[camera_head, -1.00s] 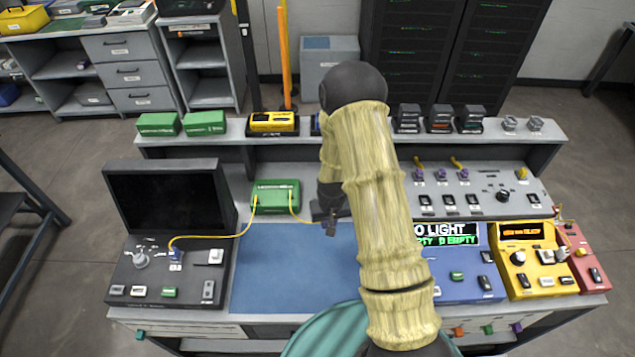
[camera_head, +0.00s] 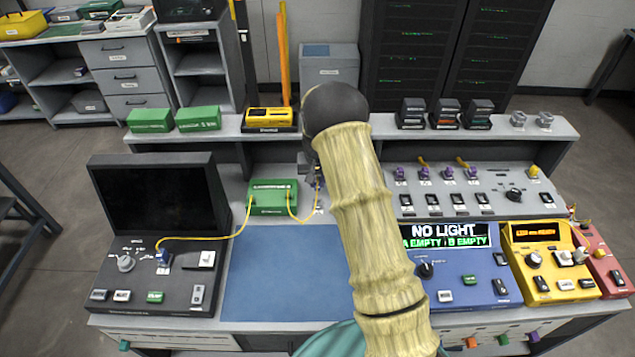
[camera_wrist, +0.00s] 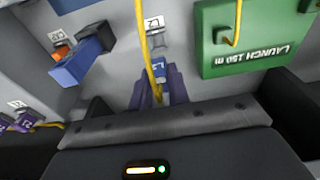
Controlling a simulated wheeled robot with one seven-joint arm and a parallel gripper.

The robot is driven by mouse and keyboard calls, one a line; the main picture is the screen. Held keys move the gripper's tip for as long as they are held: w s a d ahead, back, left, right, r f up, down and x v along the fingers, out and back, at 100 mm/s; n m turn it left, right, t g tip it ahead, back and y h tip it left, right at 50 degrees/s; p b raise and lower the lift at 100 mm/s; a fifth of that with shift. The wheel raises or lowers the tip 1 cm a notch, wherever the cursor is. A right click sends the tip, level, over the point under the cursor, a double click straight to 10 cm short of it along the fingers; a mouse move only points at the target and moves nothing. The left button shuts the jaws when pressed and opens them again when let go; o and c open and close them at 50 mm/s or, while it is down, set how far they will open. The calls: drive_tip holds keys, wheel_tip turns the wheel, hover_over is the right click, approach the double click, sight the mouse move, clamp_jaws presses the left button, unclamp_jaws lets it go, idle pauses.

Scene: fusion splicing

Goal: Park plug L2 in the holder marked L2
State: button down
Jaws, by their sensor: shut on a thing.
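My gripper (camera_wrist: 155,88) is shut on plug L2 (camera_wrist: 159,68), which shows a small blue label and has a yellow cord running up from it in the wrist view. Purple parts show on both sides of the plug. The tag marked L2 (camera_wrist: 153,22) is on the grey panel just beyond the plug, with a small grey holder (camera_wrist: 157,42) below it, partly behind the cord. I cannot tell whether the plug touches the holder. In the head view my gripper (camera_head: 315,178) is largely hidden behind my arm, just right of the green launch box.
The green launch box (camera_wrist: 255,45) is close on the right in the wrist view. A blue block (camera_wrist: 82,60) with an orange part is at the left, and purple plugs (camera_wrist: 18,124) are at the lower left. The blue mat (camera_head: 285,275) is clear.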

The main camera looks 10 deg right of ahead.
sight(317, 189)
drive_tip(key=shift+f+b, duration=2.1)
drive_tip(key=shift+f, duration=1.05)
drive_tip(key=shift+d, duration=0.1)
drive_tip(key=shift+s, duration=0.1)
drive_tip(key=shift+d, duration=0.15)
drive_tip(key=shift+a, duration=0.25)
drive_tip(key=shift+f, duration=0.5)
